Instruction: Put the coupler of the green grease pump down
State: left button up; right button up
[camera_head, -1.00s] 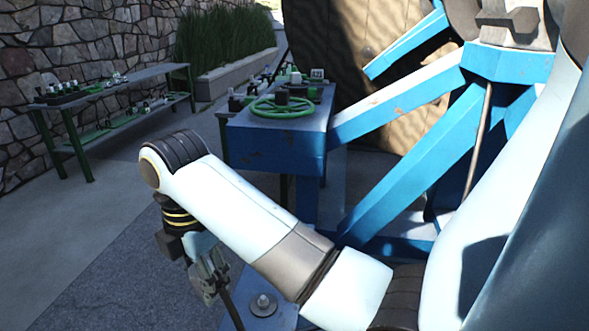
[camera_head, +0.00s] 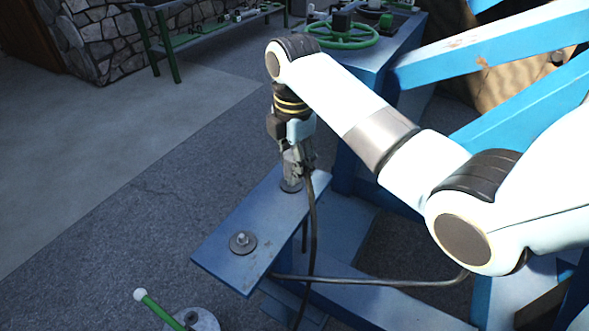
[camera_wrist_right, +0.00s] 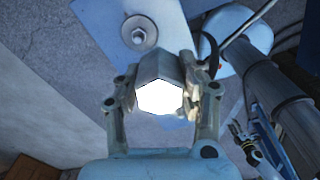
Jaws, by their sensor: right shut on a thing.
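My right gripper (camera_head: 294,160) is shut on the coupler (camera_head: 291,178), a short grey metal cylinder. The coupler is upright over the far end of the blue plate (camera_head: 215,248); I cannot tell whether it touches the plate. In the right wrist view the coupler (camera_wrist_right: 160,67) sits between both fingers, with a bright white hexagonal end. A dark hose (camera_head: 312,225) hangs down beside the coupler. The green grease pump (camera_head: 155,306) shows partly at the bottom edge, with a green handle and a white knob. My left gripper is out of view.
A bolt with a round washer (camera_head: 242,242) stands on the near part of the blue plate; it also shows in the right wrist view (camera_wrist_right: 139,33). A blue bench with a green handwheel (camera_head: 343,35) stands behind. Blue frame beams (camera_head: 500,50) are at right. The floor at left is clear.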

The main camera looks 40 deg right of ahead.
aim_at(292, 159)
jog(key=w, duration=0.1)
jog(key=w+d+f, duration=0.1)
jog(key=w+f, duration=0.1)
jog(key=shift+d, duration=0.25)
jog(key=shift+f, duration=0.3)
notch_tip(292, 159, down, 3)
jog(key=shift+r, duration=0.2)
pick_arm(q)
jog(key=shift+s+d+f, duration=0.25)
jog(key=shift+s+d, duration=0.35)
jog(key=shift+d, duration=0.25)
pick_arm(e)
jog(key=shift+f, duration=0.4)
jog(key=shift+f, duration=0.1)
jog(key=o, duration=1.2)
jog(key=shift+o, duration=0.2)
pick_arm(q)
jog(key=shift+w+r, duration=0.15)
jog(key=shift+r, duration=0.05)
pick_arm(e)
notch_tip(292, 159, up, 12)
